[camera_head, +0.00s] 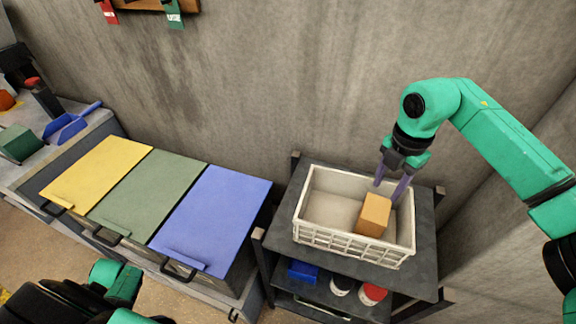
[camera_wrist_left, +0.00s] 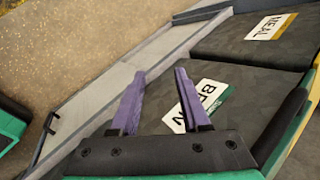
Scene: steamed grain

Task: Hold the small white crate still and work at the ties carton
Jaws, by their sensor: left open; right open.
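The small white crate (camera_head: 304,217) stands on the dark top shelf of a rack, with open lattice sides. A tan carton (camera_head: 374,214), which looks like the ties carton, sits inside it toward the right. My right gripper (camera_head: 391,187) points down over the crate's right part, just behind the carton. Its purple fingers are apart with nothing between them. My left gripper (camera_wrist_left: 157,95) shows in the left wrist view, its purple fingers open and empty, above dark surfaces with white labels. In the head view only part of my left arm shows at the lower left; its fingers are hidden there.
Bins with yellow (camera_head: 97,174), green (camera_head: 148,195) and blue (camera_head: 211,218) lids stand left of the rack. The rack's lower shelf holds a blue item (camera_head: 303,271) and a red-topped container (camera_head: 372,294). A concrete wall rises close behind. A blue scoop (camera_head: 72,124) lies far left.

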